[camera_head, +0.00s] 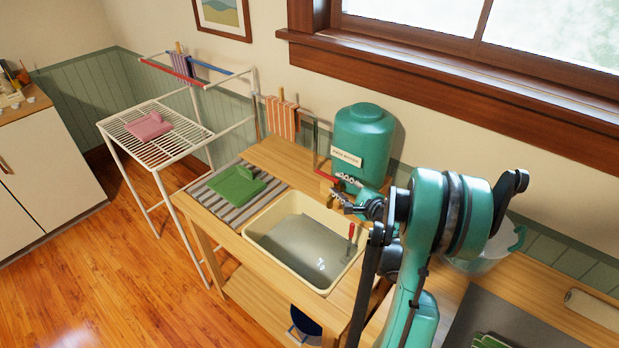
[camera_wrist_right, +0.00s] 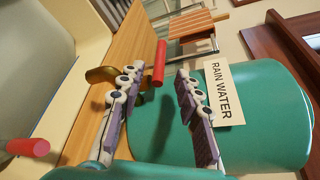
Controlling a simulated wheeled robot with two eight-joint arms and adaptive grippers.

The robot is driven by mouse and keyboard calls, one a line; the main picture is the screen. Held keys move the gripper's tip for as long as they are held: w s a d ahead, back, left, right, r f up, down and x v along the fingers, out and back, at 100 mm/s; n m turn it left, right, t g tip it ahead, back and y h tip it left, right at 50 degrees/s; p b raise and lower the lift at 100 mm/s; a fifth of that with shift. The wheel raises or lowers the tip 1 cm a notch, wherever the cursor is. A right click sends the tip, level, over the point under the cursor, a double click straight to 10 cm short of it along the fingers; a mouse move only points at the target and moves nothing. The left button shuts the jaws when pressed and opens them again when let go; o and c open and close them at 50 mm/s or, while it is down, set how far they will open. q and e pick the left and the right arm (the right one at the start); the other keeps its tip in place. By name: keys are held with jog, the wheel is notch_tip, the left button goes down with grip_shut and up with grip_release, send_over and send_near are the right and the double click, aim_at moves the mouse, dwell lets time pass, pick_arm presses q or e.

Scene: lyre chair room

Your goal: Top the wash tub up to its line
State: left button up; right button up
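The cream wash tub (camera_head: 260,250) is sunk in the wooden stand, with greyish water in it; I cannot make out its line. A green tank (camera_head: 366,133) labelled "RAIN WATER" stands behind it; it fills the right of the wrist view (camera_wrist_right: 268,115). A tap with a red handle (camera_head: 326,177) points towards the tub. In the wrist view, the red handle (camera_wrist_right: 160,64) and brass spout (camera_wrist_right: 103,74) lie beyond my fingertips. My right gripper (camera_wrist_right: 158,85) is open and empty beside the tap. My left gripper is out of view.
A red-handled stick (camera_head: 351,231) stands in the tub's right side. A green cloth (camera_head: 237,187) lies on the striped drainer at left. A white drying rack (camera_head: 155,155) stands farther left. A clear bowl (camera_head: 490,258) is behind my right arm, near the tank.

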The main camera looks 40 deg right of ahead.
aim_at(330, 178)
jog(key=b+x, duration=0.1)
jog(key=x, duration=0.4)
jog(key=shift+w+a+f, duration=0.1)
jog(key=shift+w+f, duration=0.15)
jog(key=shift+b+x, duration=0.35)
jog(key=shift+x, duration=0.45)
jog(key=shift+r, duration=0.15)
grip_shut()
